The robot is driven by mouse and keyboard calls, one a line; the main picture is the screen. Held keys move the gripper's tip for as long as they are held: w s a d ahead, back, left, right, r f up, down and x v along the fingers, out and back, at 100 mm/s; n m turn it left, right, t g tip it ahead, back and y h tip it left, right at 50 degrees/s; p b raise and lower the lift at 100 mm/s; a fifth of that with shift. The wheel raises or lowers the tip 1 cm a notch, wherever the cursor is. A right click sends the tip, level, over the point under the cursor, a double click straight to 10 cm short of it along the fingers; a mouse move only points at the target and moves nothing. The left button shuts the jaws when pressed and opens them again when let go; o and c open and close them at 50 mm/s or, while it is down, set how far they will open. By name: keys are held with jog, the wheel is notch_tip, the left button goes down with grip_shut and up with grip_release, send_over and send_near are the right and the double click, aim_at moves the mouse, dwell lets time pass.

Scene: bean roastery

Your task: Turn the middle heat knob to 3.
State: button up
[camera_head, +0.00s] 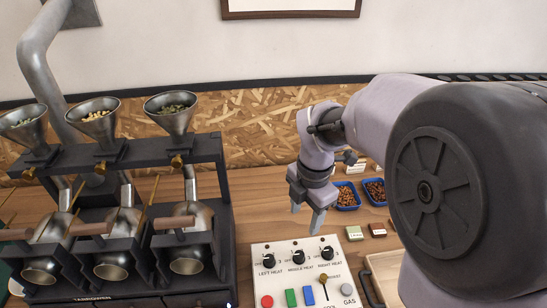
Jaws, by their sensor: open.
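The control panel (252,284) is a white plate at the bottom centre of the head view. Three black knobs stand in a row along its upper part. The middle heat knob (298,257) is between the left heat knob (268,262) and the right heat knob (326,253). Marks around the knobs are too small to read, so I cannot tell the settings. My gripper (307,220) is open and empty, fingers pointing down. In the picture it is just above the middle and right knobs, apart from them.
The dark roaster frame (165,152) with three funnels and drums stands left of the panel. Two blue trays of beans (346,197) and small boxes (354,233) lie on the wooden table right of my gripper. The panel also carries coloured buttons (291,298), a lever (324,283) and a gas knob (347,290).

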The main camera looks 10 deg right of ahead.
aim_at(299, 254)
jog(key=f+n+b, duration=0.1)
jog(key=f+b, duration=0.1)
jog(key=f, duration=0.4)
jog(key=w+f+n+b, duration=0.1)
jog(key=f+b, duration=0.2)
jog(key=f, duration=0.4)
jog(key=w+f+n+b, duration=0.1)
jog(key=f+b, duration=0.1)
jog(key=f, duration=0.5)
jog(key=shift+d+n+g, duration=0.2)
jog(key=shift+n+g, duration=0.2)
grip_shut()
